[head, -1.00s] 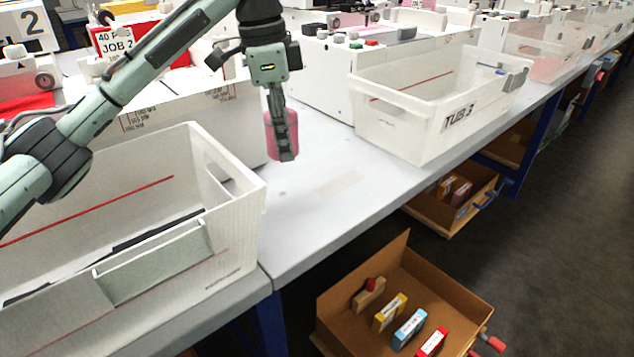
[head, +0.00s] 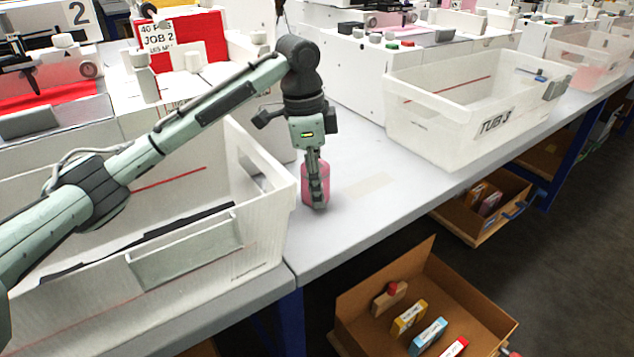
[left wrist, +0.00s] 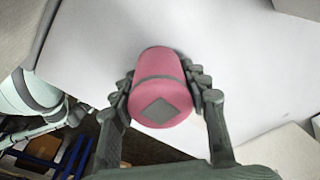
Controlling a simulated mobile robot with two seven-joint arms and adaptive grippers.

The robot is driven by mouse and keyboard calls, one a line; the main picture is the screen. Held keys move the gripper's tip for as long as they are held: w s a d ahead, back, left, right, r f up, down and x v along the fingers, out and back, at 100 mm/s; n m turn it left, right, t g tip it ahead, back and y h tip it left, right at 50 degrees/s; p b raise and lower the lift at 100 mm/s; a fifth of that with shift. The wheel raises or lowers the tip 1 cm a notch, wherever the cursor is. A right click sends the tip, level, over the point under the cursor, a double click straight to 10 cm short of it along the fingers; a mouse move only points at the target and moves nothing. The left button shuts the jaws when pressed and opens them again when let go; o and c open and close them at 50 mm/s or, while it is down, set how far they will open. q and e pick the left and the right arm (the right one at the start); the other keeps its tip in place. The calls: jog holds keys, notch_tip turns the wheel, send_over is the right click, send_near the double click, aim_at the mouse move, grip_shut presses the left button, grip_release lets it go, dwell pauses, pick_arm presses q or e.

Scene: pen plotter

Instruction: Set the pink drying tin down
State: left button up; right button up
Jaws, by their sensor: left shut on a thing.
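The pink drying tin (head: 324,183) is a small pink cylinder at the near part of the white bench (head: 357,225). It also shows in the left wrist view (left wrist: 158,72), with a grey diamond on its end. My left gripper (head: 316,190) points down and is shut on the tin, with a finger on each side of it in the wrist view. I cannot tell whether the tin's bottom touches the bench. My right gripper is not in view.
A white tub (head: 262,240) stands close to the left of the tin. Another white tub marked TUB 3 (head: 440,125) stands to the right. Bare bench lies between them. An open brown drawer (head: 375,335) with small boxes sits below the front edge.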

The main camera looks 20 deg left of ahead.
pick_arm(q)
jog(key=shift+f, duration=0.1)
jog(key=o, duration=1.2)
jog(key=r, duration=0.4)
jog(key=a+r, duration=0.1)
jog(key=r, duration=0.7)
jog(key=shift+s+a+r, duration=0.1)
jog(key=shift+s+a, duration=0.1)
